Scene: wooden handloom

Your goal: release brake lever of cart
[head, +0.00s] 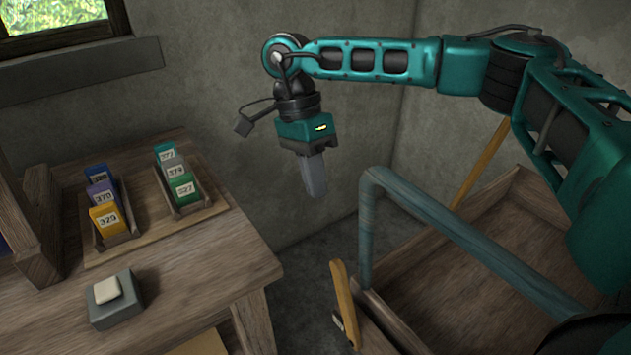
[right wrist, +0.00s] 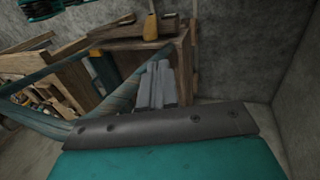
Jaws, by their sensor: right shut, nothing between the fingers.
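The cart (head: 393,325) is a wooden box with a blue-green tubular handle (head: 430,212), at the lower right of the head view. A flat yellow wooden lever (head: 345,302) stands tilted at the cart's near left corner, and looks like the brake lever. My right gripper (head: 316,192) points down, shut and empty, above and left of the handle and clear of the lever. Its closed grey fingers also show in the right wrist view (right wrist: 158,88). Yellow-orange pieces show in that view, but I cannot tell whether one is the lever. My left gripper is out of view.
A wooden table (head: 195,290) at the left holds a rack of numbered coloured cards (head: 105,215), a second rack (head: 182,185) and a grey block with a pale top (head: 113,298). Grey walls close off the back. A narrow floor gap separates table and cart.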

